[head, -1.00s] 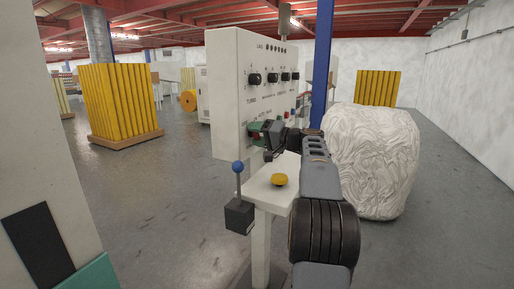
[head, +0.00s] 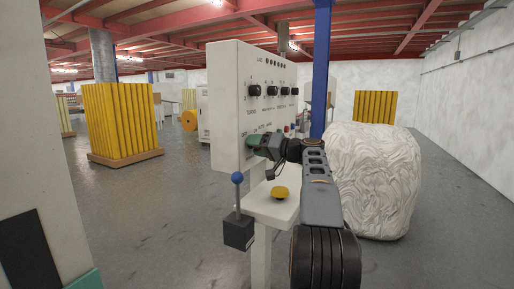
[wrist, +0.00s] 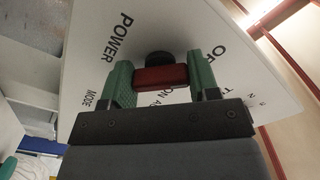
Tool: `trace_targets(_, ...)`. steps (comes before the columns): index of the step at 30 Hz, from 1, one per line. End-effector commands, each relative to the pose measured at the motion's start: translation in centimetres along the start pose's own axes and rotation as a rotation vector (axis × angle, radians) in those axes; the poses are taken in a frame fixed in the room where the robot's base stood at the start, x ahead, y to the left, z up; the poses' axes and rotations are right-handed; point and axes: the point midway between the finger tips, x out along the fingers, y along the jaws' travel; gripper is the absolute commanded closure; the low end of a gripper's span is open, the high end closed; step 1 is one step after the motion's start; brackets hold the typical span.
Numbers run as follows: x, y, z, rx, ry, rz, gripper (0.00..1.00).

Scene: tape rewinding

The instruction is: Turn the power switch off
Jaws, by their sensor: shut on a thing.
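The white control panel (head: 226,105) stands upright in the head view, with a row of black knobs and small lamps on its face. My gripper (head: 256,148) is at the lower part of that face. In the wrist view, the green fingers of my gripper (wrist: 162,79) are closed on both sides of a red switch handle (wrist: 160,76). The handle sits in front of a round black base (wrist: 159,58). The word POWER is printed beside it, and partly covered OFF and ON lettering shows to the right. In the head view the switch is hidden behind my gripper.
A yellow mushroom button (head: 280,193) sits on the white shelf (head: 262,209) below my gripper. A blue-topped lever (head: 237,178) rises from a black box (head: 238,230) on the left. A white wrapped bale (head: 375,180) stands close on the right.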

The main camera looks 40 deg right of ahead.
Motion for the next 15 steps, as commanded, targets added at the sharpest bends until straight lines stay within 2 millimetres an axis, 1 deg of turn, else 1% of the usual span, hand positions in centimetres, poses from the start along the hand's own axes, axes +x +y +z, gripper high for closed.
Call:
trace_targets(5,0.00,0.06,0.04,-0.002,-0.001,0.001,0.68)
trace_targets(6,0.00,0.06,0.04,-0.002,-0.001,0.001,0.41)
trace_targets(13,0.00,0.03,0.02,-0.001,0.000,0.001,0.19)
trace_targets(15,0.00,0.03,0.02,-0.001,0.000,0.000,0.19)
